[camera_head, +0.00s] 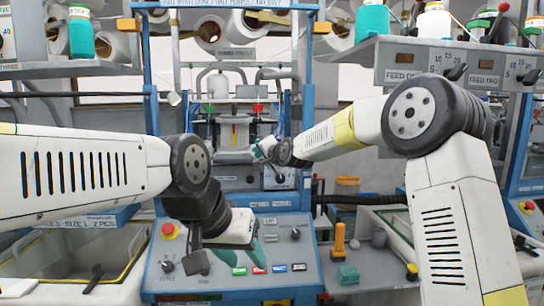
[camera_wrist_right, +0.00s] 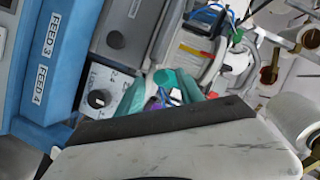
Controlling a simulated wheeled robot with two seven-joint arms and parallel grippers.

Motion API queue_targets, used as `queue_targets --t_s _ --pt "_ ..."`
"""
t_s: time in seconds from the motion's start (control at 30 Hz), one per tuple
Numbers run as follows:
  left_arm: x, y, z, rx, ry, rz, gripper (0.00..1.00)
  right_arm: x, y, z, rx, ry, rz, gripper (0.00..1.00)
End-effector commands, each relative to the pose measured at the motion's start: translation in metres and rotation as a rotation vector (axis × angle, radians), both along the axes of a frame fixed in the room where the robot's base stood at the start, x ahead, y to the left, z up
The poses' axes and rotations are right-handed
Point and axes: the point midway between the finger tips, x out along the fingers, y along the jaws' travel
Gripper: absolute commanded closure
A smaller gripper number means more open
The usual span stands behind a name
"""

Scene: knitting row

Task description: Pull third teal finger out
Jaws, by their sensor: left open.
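My left gripper (camera_head: 242,256) hangs open and points down over the blue control panel, with its two teal fingertips apart. My right gripper (camera_head: 262,150) is in front of the knitting machine (camera_head: 234,132) at the centre, its arm coming from the right. In the right wrist view its teal fingers (camera_wrist_right: 158,98) stand apart. A teal round thing (camera_wrist_right: 164,78) shows between or beyond their tips; I cannot tell whether they touch it. Small purple and blue bits show in the gap. A small teal piece (camera_head: 347,274) lies on the grey side table. I cannot make out a row of separate knitted fingers.
The control panel (camera_head: 310,262) has coloured buttons and a red knob (camera_head: 169,230). An orange-handled tool (camera_head: 340,240) stands on the grey side table (camera_head: 375,285). Yarn cones (camera_head: 372,20) sit on shelves above. A white bin (camera_head: 45,262) is at the lower left. Blue posts flank the machine.

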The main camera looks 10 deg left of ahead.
Motion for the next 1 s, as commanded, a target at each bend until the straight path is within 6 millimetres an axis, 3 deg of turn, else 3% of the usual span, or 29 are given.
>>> queue_targets --t_s 0.27,0.7,1.0 --pt "0.0 0.0 0.0 0.0 0.0 0.0 0.56 -0.006 -0.005 0.003 0.001 -0.002 0.0 0.56" --pt "0.0 0.0 0.0 0.0 0.0 0.0 0.56 -0.058 -0.042 0.016 0.001 -0.001 -0.002 0.56" --pt "0.0 0.0 0.0 0.0 0.0 0.0 0.56 -0.063 -0.044 0.017 0.001 -0.001 0.001 0.56"
